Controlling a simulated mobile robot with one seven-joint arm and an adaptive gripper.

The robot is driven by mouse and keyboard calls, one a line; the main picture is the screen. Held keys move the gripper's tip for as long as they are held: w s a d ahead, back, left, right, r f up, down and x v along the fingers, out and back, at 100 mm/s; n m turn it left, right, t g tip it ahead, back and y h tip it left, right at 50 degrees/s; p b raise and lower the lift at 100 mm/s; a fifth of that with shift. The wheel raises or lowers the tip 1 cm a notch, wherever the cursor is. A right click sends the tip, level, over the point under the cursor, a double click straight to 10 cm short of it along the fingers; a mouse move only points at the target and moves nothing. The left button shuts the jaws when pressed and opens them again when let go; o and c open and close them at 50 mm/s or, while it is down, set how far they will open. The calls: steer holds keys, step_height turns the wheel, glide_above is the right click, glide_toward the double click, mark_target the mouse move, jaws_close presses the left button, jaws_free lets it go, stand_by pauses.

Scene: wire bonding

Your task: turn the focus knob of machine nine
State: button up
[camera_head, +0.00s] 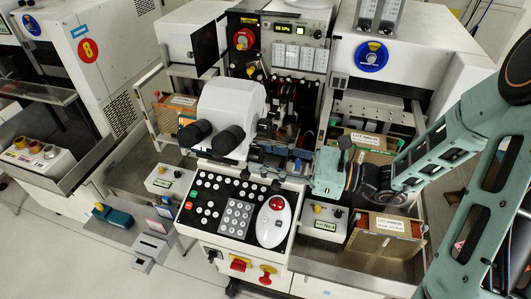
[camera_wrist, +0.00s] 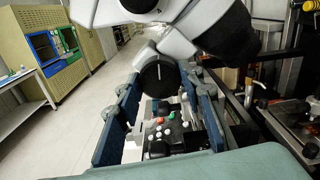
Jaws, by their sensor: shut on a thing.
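The white microscope head (camera_head: 232,108) of the middle machine has two black eyepieces (camera_head: 230,139) facing the front. Its black round focus knob (camera_wrist: 158,84) has a white line on its face, upright in the wrist view. The knob (camera_head: 264,127) is small and partly hidden on the right side of the head in the head view. My gripper (camera_head: 274,150) reaches in from the right, above the control panel. No number nine is readable on this machine.
A control panel (camera_head: 238,206) with several buttons, a keypad and a white-and-red mouse lies below my gripper. Wooden boxes (camera_head: 385,236) stand at the right. Machine eight, with a red badge (camera_head: 87,49), stands at the left. Machine parts crowd the wrist view's right side; floor (camera_wrist: 85,85) shows at left.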

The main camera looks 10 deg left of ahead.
stand_by(0.3)
steer(key=o, duration=1.2)
steer(key=shift+c, duration=0.2)
steer(key=s+d, duration=0.1)
steer(key=d, duration=1.1)
